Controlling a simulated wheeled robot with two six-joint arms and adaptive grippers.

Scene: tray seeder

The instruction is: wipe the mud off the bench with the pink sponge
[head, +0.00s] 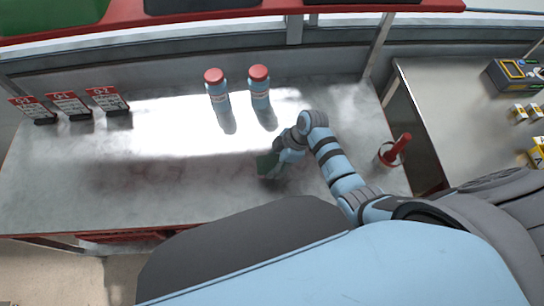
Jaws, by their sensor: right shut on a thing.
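The grey bench (60,200) spans the middle of the head view, with a bright patch of light across it. My right gripper (277,160) is low over the bench, right of its middle. It is shut on a dark green block-like thing (266,164), which shows on its left side. I see no pink on it, and no pink sponge elsewhere. I cannot tell whether it touches the bench top. Faint brownish smudges (145,175) show on the bench left of the gripper; I cannot tell mud from shadow there. My left gripper is out of view.
Two blue bottles with red caps (218,92) (260,90) stand behind the gripper. Three red-and-white label cards (68,102) stand at the back left. A red-handled thing (398,148) stands in a round holder at the right. The bench's left and front-left are clear.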

